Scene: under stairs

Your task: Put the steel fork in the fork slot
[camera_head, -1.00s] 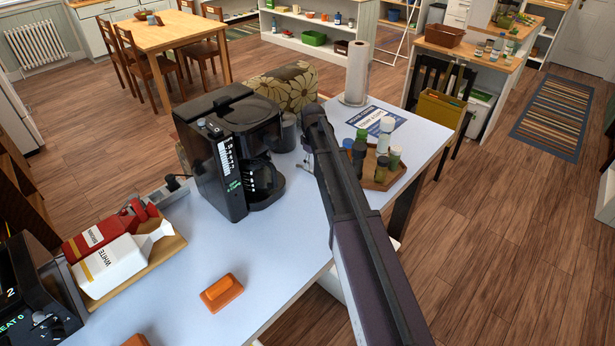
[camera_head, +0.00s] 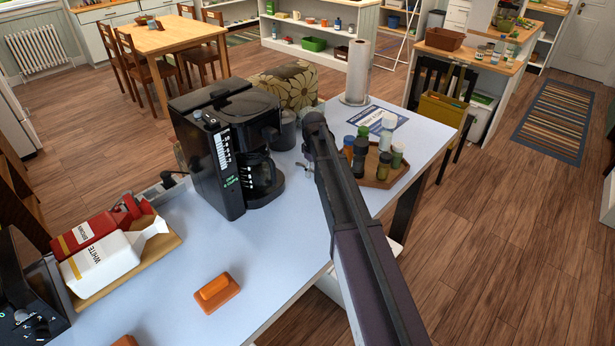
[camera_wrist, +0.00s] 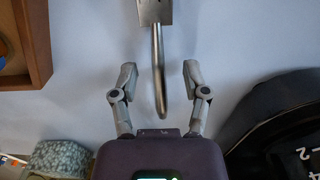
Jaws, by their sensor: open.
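A steel utensil, which looks like the fork, shows in the wrist view with its long handle (camera_wrist: 158,65) pointing down the picture. Its wider end (camera_wrist: 155,12) is cut off by the top edge, so no tines can be made out. My gripper (camera_wrist: 160,75) is open, with one finger on each side of the handle and a gap on both sides. In the head view my arm reaches over the white table (camera_head: 270,262), between the coffee maker and the spice tray, and hides most of the gripper. I cannot make out the fork slot.
A black coffee maker (camera_head: 215,150) stands close on the left of my arm. A wooden tray (camera_head: 385,180) with several spice jars is close on the right. A paper towel roll (camera_head: 357,70), an orange block (camera_head: 217,292) and a white carton (camera_head: 100,265) are also on the table.

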